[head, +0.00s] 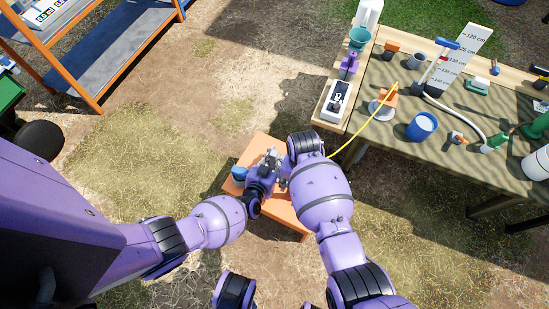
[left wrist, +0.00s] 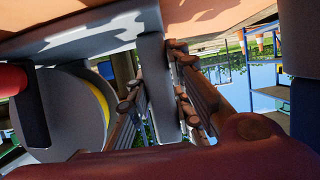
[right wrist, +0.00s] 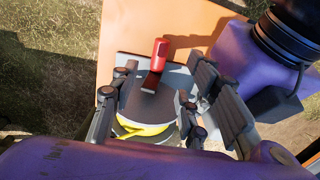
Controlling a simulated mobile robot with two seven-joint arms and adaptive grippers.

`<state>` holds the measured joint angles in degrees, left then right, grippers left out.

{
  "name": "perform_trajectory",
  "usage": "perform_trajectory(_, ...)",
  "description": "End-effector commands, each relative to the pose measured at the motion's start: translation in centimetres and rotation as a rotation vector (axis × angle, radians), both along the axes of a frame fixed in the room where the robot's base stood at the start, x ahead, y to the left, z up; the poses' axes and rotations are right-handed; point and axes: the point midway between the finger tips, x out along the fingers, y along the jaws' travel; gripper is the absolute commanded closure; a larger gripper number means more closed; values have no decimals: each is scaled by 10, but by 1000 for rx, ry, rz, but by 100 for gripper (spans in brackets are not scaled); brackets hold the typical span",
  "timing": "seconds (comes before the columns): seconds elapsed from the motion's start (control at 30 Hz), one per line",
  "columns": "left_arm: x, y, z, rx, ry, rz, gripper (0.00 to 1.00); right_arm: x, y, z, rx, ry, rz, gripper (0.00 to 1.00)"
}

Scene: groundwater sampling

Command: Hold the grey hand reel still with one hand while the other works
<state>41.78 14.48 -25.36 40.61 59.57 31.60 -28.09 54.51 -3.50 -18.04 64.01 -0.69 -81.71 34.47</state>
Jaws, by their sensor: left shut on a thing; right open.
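The grey hand reel (right wrist: 140,110) sits on the small orange stand, with a red handle (right wrist: 159,53) on its face and yellow line wound in it. In the left wrist view its grey disc (left wrist: 62,115) fills the left side. My left gripper (left wrist: 160,95) is shut on a grey upright part (left wrist: 158,75), seemingly of the reel. My right gripper (right wrist: 160,80) is open above the reel, its fingers on either side of it. In the head view my arms mostly hide the reel; the left gripper (head: 270,163) and right gripper (head: 285,182) are close together.
The orange stand (head: 259,143) stands on patchy ground. A yellow line (head: 365,122) runs to an orange block (head: 389,91) on the bench (head: 390,155), which holds cups, a blue bucket (head: 422,126) and tubing. A blue-shelved orange rack (head: 115,50) stands upper left.

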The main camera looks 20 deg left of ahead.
Motion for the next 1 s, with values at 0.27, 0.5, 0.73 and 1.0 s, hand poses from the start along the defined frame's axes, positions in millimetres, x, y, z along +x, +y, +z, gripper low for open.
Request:
perform_trajectory(0.27, 1, -1, 1, -2, -3, 1, 100, 0, -1, -42, -2, 2, 1, 58)
perform_trajectory(0.5, 1, -1, 1, -2, -3, 1, 100, 0, 0, -69, -1, 1, 1, 58)
perform_trajectory(0.73, 1, 0, 1, -2, -3, 1, 100, 0, 0, -79, 0, -1, 0, 58)
perform_trajectory(1.0, 1, 0, 1, -2, -3, 1, 100, 0, 0, -80, 1, -1, 0, 58)
